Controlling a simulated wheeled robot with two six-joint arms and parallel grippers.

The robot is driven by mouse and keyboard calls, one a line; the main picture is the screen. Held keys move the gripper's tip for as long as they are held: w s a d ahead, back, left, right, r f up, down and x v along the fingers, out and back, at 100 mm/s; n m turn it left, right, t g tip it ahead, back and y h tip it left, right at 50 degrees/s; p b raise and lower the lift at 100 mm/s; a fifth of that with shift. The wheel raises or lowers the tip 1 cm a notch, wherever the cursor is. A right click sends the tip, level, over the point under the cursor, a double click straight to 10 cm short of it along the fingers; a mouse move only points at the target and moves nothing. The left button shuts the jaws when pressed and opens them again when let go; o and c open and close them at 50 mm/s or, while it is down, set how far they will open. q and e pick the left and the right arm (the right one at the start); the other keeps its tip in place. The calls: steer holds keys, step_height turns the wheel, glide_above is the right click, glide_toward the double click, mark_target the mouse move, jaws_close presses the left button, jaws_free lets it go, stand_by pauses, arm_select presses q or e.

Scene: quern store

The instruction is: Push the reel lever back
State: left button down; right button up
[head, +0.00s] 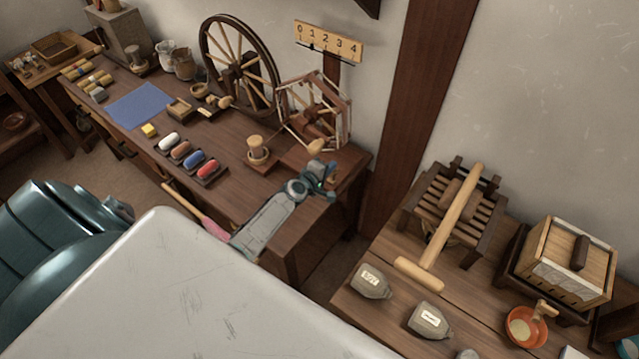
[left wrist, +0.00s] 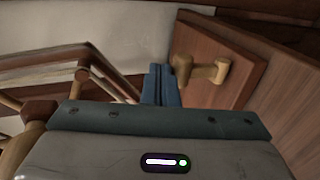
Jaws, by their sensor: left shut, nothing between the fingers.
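The reel (head: 315,105) is a wooden frame of spokes and rods beside the spinning wheel on the bench. A pale wooden knob (head: 316,146), which looks like the lever's end, sits low at the reel's front. My left gripper (head: 327,178) is shut and empty, just below and right of that knob in the head view. In the left wrist view the shut blue fingers (left wrist: 160,85) point forward, close left of a tan wooden handle (left wrist: 205,71) on a brown board. Whether they touch is unclear. Reel rods (left wrist: 50,70) show at the left.
The spinning wheel (head: 240,65) stands left of the reel. A spool (head: 257,148) and several coloured rolls (head: 190,158) lie on the bench. A numbered scale (head: 330,42) is above the reel. The right table holds a slatted rack (head: 455,215) and a box press (head: 567,260).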

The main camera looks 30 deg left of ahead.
arm_select(q)
steer(key=shift+w+d, duration=0.1)
steer(key=shift+w, duration=0.65)
steer(key=shift+r, duration=0.1)
stand_by(0.9)
